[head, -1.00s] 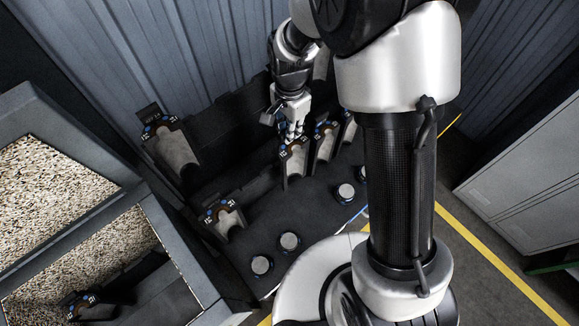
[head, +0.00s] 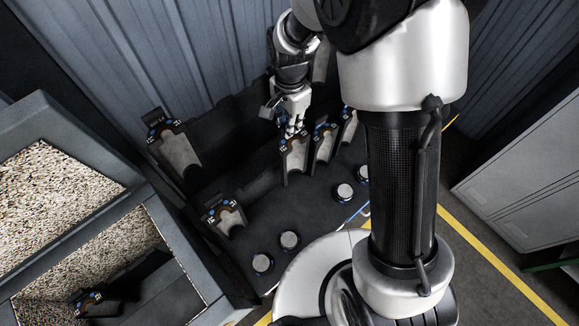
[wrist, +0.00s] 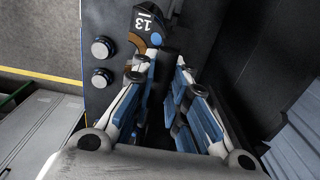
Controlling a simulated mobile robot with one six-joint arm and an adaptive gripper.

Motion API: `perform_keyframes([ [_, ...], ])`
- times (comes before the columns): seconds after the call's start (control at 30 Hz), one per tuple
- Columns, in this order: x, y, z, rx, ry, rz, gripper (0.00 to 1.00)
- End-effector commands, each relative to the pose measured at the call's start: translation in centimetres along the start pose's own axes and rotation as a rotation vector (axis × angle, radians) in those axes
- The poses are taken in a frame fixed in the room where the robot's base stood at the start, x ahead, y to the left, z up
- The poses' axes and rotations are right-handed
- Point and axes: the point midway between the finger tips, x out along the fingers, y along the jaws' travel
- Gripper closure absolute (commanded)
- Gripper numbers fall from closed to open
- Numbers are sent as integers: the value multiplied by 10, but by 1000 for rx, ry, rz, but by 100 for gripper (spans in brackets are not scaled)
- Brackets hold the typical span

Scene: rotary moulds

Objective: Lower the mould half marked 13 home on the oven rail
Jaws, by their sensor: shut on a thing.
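The mould half marked 13 (wrist: 146,22) shows its dark end with a white 13, a blue edge and a brown band in the wrist view. In the head view the same mould half (head: 294,157) stands at the dark oven rail (head: 258,183), its pale hollow facing the camera. My gripper (wrist: 167,66) is shut on it near its top end; the fingers reach it from above, also in the head view (head: 294,130). The fingers and the rail's dark surface hide the contact, and I cannot tell whether its foot is fully seated.
Two similar mould halves (head: 322,145) stand close to the right. Another (head: 178,150) stands at the left, and one (head: 228,216) lower left. Round knobs (head: 290,240) line the front edge. Granule bins (head: 60,190) are at far left; a grey cabinet (head: 525,195) is at right.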

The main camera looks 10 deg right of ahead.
Motion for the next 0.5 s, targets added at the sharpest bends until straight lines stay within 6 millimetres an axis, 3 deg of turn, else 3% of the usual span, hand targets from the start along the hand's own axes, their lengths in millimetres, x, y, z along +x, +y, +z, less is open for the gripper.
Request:
perform_keyframes([
  [0.5, -23, -3, -1, 0, 3, -8, 100],
])
